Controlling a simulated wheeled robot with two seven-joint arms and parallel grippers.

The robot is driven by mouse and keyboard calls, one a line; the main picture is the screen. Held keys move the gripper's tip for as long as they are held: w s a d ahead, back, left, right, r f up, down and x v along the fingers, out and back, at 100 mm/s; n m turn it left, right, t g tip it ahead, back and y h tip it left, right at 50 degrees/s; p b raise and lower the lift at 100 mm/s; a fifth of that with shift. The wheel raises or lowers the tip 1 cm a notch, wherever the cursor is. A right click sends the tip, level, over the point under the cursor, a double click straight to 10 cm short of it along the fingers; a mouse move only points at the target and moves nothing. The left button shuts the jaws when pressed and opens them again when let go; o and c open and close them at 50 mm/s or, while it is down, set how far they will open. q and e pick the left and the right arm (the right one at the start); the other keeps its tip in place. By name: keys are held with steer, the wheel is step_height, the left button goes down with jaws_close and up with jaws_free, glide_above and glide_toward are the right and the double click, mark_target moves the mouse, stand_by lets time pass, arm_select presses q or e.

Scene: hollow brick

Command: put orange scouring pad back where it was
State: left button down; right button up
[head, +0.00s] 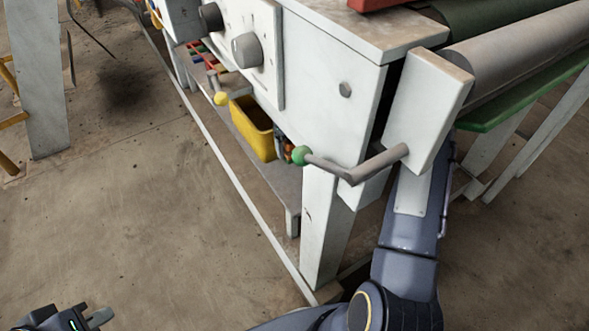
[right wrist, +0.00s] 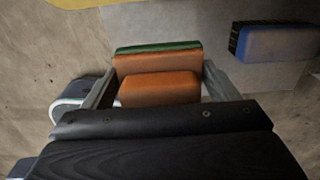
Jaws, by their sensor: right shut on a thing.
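In the right wrist view, an orange scouring pad (right wrist: 160,88) lies between the two grey fingers of my right gripper (right wrist: 160,84), which is shut on it. A second orange block-shaped surface (right wrist: 158,63) shows right behind it, with a green pad (right wrist: 158,47) behind that. I cannot tell whether these touch the held pad. In the head view my right arm runs behind the white machine's end, so the right gripper is hidden there. My left gripper (head: 84,317) is partly in view at the bottom left, over bare floor; whether it is open is unclear.
A blue block with a dark side (right wrist: 278,41) lies at the upper right of the right wrist view. The white machine (head: 335,95) has a crank with a green knob (head: 300,155) sticking out. A yellow bin (head: 252,128) stands on its lower shelf.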

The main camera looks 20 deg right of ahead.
steer(key=b, duration=0.2)
glide_above(295, 173)
step_height(295, 173, down, 5)
steer(key=shift+f, duration=1.95)
steer(key=shift+d+f, duration=0.1)
steer(key=shift+f, duration=0.1)
steer(key=o, duration=0.9)
steer(key=shift+f+b, duration=0.2)
steer(key=shift+b, duration=0.55)
steer(key=r+p, duration=0.2)
steer(key=r, duration=0.1)
steer(key=r+p, duration=0.1)
steer(key=r, duration=0.3)
steer(key=shift+w+d+r+p, duration=0.1)
steer(key=shift+w+r+p, duration=0.1)
steer(key=shift+r+p, duration=0.15)
steer(key=shift+r, duration=0.3)
